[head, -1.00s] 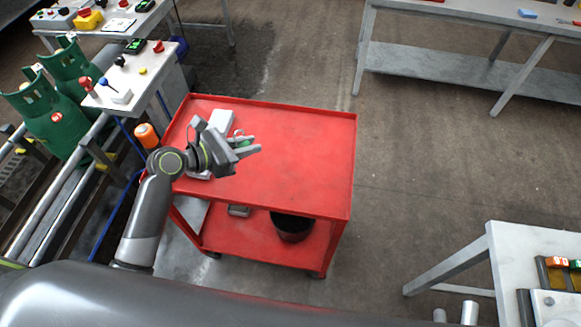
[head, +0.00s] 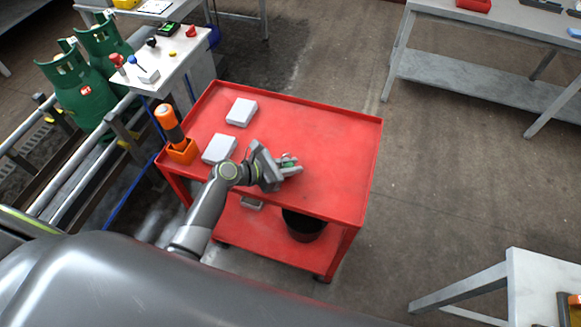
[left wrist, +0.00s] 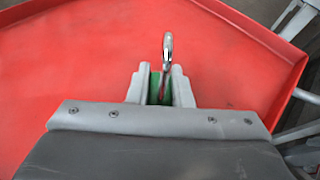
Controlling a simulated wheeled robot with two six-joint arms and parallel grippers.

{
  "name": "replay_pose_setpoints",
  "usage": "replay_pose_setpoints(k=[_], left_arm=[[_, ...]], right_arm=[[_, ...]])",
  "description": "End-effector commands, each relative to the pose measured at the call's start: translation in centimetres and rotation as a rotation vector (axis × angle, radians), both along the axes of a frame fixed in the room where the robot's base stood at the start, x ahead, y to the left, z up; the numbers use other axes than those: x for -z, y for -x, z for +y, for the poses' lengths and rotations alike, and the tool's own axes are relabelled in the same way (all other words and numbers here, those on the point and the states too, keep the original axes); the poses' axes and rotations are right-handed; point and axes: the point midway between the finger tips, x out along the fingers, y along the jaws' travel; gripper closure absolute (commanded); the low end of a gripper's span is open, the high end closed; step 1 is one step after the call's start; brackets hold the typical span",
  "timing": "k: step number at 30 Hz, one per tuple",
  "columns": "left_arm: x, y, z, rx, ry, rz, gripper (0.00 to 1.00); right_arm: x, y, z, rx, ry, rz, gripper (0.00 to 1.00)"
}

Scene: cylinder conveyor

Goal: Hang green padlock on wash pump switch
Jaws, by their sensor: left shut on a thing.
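My left gripper (head: 291,167) is shut on the green padlock (head: 287,160) and holds it over the red cart (head: 335,128). In the left wrist view the padlock's green body (left wrist: 155,86) sits between the two grey fingers, and its metal shackle stands up above them. I cannot tell which control is the wash pump switch. A grey control panel (head: 175,66) at the upper left carries red, blue, black and yellow controls, apart from the gripper. My right gripper is not in view.
Two white boxes (head: 241,112) and an orange holder with an orange-topped tool (head: 181,150) are on the cart's left side. A black bucket (head: 304,226) is on the lower shelf. Green cylinders (head: 81,92) stand beside conveyor rails. The cart top's right side is clear.

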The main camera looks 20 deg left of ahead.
Motion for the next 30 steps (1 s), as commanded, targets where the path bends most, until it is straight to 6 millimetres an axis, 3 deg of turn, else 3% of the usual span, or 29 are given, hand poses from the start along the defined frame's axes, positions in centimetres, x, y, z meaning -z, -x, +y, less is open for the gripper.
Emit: replay_pose_setpoints(k=[13, 14, 18, 30], left_arm=[[0.88, -0.04, -0.01, 0.000, 0.000, -0.001, 1.00], [0.84, -0.03, 0.00, 0.000, 0.000, -0.001, 0.79], [0.80, -0.02, 0.00, 0.000, -0.001, -0.001, 0.60], [0.30, 0.26, 0.33, -0.001, -0.002, 0.000, 0.59]], right_arm=[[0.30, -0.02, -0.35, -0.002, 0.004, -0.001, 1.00], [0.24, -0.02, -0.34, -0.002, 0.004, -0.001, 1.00], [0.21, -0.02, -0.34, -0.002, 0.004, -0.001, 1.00], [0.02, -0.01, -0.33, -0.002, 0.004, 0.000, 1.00]])
